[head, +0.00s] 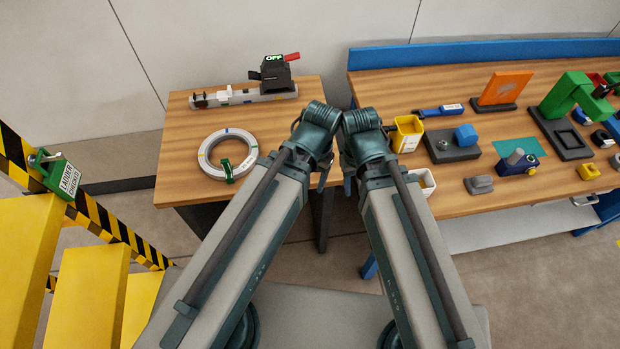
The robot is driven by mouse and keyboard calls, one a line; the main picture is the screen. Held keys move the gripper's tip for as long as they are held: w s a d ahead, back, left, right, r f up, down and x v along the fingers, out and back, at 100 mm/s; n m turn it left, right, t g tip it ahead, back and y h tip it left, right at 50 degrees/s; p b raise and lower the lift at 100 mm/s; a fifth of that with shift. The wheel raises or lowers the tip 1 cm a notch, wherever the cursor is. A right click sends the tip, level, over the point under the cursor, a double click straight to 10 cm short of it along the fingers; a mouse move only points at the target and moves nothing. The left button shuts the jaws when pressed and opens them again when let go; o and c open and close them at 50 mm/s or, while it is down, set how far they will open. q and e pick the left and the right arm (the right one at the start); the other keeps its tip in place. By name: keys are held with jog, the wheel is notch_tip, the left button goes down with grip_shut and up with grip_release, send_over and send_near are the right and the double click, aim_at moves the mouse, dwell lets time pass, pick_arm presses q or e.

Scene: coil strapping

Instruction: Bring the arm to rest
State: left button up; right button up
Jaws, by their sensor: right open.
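My two arms reach up from the bottom of the head view, and their upper joints sit close together in front of the gap between the two tables. My right gripper (388,129) is mostly hidden at the end of my right arm, near the left edge of the right table; it is open, with nothing seen in it. My left gripper cannot be made out behind my left arm. A pale ring-shaped coil (206,152) lies flat on the left table, with a green band piece (228,170) at its lower right side. Neither arm is seen touching the coil.
A black device with a green OFF display (275,72) and red lever stands behind the coil on the left table (180,188). The right table (455,203) holds a yellow cup (407,134), an orange panel (503,88) and a green press (567,100). Yellow steps (95,285) stand at left.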

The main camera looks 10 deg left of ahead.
dwell(0.3)
jog(key=shift+f+b, duration=0.3)
jog(key=shift+f, duration=0.05)
